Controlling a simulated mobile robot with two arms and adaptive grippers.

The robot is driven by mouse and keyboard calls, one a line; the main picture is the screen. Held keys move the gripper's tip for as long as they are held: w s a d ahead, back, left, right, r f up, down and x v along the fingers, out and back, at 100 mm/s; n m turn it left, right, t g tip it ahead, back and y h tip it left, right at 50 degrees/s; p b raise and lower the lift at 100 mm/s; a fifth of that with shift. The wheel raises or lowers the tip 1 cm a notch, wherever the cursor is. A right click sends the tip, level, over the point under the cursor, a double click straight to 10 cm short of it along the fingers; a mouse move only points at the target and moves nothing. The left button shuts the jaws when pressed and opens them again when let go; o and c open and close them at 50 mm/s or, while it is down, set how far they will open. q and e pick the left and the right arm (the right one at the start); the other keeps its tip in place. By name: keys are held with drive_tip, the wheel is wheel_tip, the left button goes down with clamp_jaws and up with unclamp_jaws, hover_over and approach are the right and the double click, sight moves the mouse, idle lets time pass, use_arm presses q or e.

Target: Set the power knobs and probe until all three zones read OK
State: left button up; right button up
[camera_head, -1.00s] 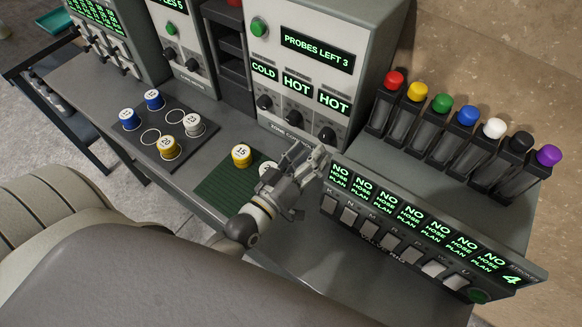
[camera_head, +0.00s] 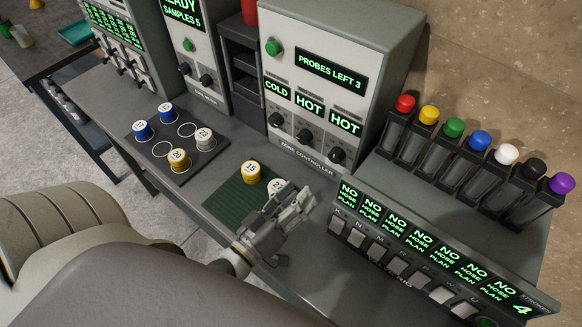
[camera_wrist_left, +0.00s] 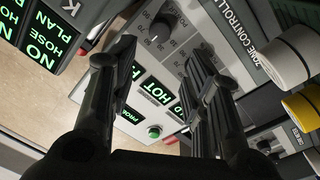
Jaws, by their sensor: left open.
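The zone controller (camera_head: 325,30) is a light grey box at the upper middle of the head view. Its display (camera_head: 330,70) reads PROBES LEFT 3. From left to right, its zone readouts show COLD (camera_head: 276,88), HOT (camera_head: 308,102) and HOT (camera_head: 345,123). Below are three dark power knobs: left (camera_head: 276,119), middle (camera_head: 304,135) and right (camera_head: 337,155). A green button (camera_head: 272,47) sits at upper left; it also shows in the wrist view (camera_wrist_left: 153,131). My left gripper (camera_head: 300,200) is open and empty, in front of and apart from the knobs. A knob (camera_wrist_left: 160,27) shows beyond its fingers.
A green mat (camera_head: 228,202) holds a yellow-banded cap and a white one, the latter close to my left gripper. A dark tray (camera_head: 212,149) with capped samples lies left. The hose panel (camera_head: 375,236) and a row of coloured-top tubes (camera_head: 480,142) stand right.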

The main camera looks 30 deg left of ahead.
use_arm(q)
drive_tip(key=c, duration=0.4)
drive_tip(key=shift+w+d+r+m+h, duration=0.1)
drive_tip(key=shift+w+r+m+h, duration=0.1)
drive_tip(key=shift+m+h, duration=0.15)
drive_tip(key=c, duration=0.3)
drive_tip(key=shift+w+d+r+m+h, duration=0.15)
drive_tip(key=shift+m+h, duration=0.2)
drive_tip(key=shift+m, duration=0.2)
clamp_jaws()
drive_tip(key=w+a+r+m+g+h+b, duration=0.1)
drive_tip(key=a+r+m+h, duration=0.4)
drive_tip(key=a+r+m, duration=0.5)
drive_tip(key=w+a+r+m+g+h+b, duration=0.1)
drive_tip(key=a+r+m+g+h+b, duration=0.3)
drive_tip(key=a+r+m, duration=0.7)
drive_tip(key=a+m+g, duration=0.2)
drive_tip(key=a+m, duration=0.3)
drive_tip(key=m, duration=0.5)
drive_tip(key=shift+w+a+m+h, duration=0.3)
drive_tip(key=shift+w+h, duration=0.1)
